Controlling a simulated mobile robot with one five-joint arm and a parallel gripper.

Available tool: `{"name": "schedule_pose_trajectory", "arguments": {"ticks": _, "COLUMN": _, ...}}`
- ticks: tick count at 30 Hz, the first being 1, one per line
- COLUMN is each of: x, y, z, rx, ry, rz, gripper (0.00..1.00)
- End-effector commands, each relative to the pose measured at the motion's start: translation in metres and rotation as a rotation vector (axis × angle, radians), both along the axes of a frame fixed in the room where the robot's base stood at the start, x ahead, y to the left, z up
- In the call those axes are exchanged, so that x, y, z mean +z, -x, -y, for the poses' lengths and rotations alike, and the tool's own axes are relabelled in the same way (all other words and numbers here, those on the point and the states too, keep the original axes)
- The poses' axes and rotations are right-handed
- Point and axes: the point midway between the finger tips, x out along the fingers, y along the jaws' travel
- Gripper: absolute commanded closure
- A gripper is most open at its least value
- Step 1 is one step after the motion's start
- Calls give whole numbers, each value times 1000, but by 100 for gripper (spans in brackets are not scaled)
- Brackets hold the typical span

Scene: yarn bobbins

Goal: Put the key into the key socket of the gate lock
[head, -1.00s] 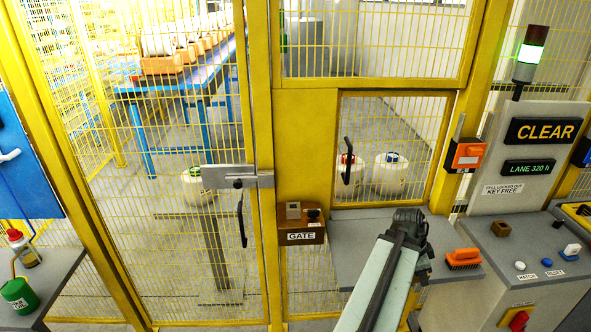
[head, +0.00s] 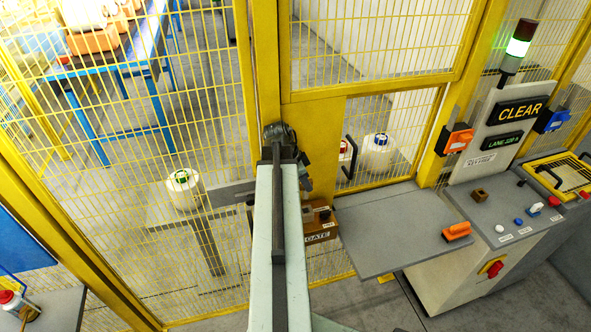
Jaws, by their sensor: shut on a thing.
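My gripper (head: 306,182) points down just above the lock, mostly hidden by my arm's end. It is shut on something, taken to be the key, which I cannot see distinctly. Whether it touches the lock cannot be told.
A grey shelf (head: 385,238) with an orange brush (head: 457,231) lies right of the lock. The console (head: 505,215) with a CLEAR sign stands further right. Yellow mesh fence (head: 120,210) closes off the back, with white bobbins (head: 378,155) behind it.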

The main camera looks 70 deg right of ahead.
Motion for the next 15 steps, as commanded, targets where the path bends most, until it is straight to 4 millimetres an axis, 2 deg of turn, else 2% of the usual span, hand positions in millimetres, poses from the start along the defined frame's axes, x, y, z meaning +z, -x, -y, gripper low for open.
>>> {"name": "schedule_pose_trajectory", "arguments": {"ticks": 10, "x": -1, "y": 7, "z": 1, "rx": -14, "ry": 1, "rz": 1, "gripper": 100}}
{"name": "schedule_pose_trajectory", "arguments": {"ticks": 15, "x": -9, "y": 7, "z": 2, "rx": -16, "ry": 2, "rz": 1, "gripper": 100}}
